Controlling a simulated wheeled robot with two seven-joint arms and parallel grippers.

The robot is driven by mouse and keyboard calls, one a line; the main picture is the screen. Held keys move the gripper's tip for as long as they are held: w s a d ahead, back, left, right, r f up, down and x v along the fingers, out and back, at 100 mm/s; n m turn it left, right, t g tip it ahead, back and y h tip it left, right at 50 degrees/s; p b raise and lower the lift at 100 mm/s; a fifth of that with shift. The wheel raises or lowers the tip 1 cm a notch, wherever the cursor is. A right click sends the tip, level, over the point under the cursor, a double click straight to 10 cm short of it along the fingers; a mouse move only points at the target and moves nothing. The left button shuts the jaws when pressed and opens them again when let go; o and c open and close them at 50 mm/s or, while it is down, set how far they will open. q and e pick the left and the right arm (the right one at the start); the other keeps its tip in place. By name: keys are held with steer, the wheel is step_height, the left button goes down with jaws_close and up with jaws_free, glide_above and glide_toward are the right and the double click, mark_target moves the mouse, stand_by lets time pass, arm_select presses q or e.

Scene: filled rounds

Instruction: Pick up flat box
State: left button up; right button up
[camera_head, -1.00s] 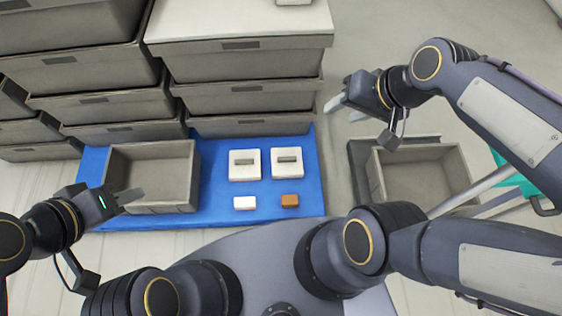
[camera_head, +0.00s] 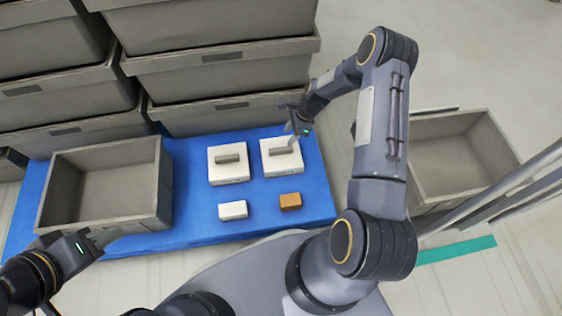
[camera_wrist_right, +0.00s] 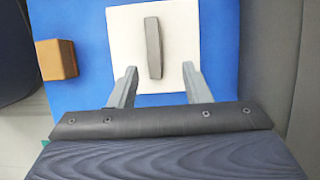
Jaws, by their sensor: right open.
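Two white flat boxes, each with a grey handle bar on top, lie side by side on a blue mat (camera_head: 200,228): the left flat box (camera_head: 229,172) and the right flat box (camera_head: 283,164). My right gripper (camera_head: 294,138) is at the right flat box, over its far edge in the head view. In the right wrist view, the right gripper (camera_wrist_right: 159,72) is open, with its fingertips at the near part of the white flat box (camera_wrist_right: 184,45). The grey handle (camera_wrist_right: 153,48) lies between and ahead of them; contact is unclear. My left gripper (camera_head: 100,241) is near the left bin's front edge, empty.
A small white block (camera_head: 233,210) and an orange-brown block (camera_head: 290,201) lie in front of the flat boxes. An empty grey bin (camera_head: 168,185) stands left on the mat; another (camera_head: 452,190) stands right. Stacked grey crates (camera_head: 222,82) rise behind.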

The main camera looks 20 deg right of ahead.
mark_target(282, 149)
steer(key=b+x, duration=0.1)
steer(key=x, duration=0.2)
steer(key=shift+s, duration=0.15)
steer(key=b+x, duration=0.1)
steer(key=x, duration=0.2)
steer(key=b+x, duration=0.1)
steer(key=x, duration=0.1)
steer(key=shift+s+b, duration=0.3)
steer(key=shift+s, duration=0.05)
steer(key=shift+r, duration=0.1)
jaws_close()
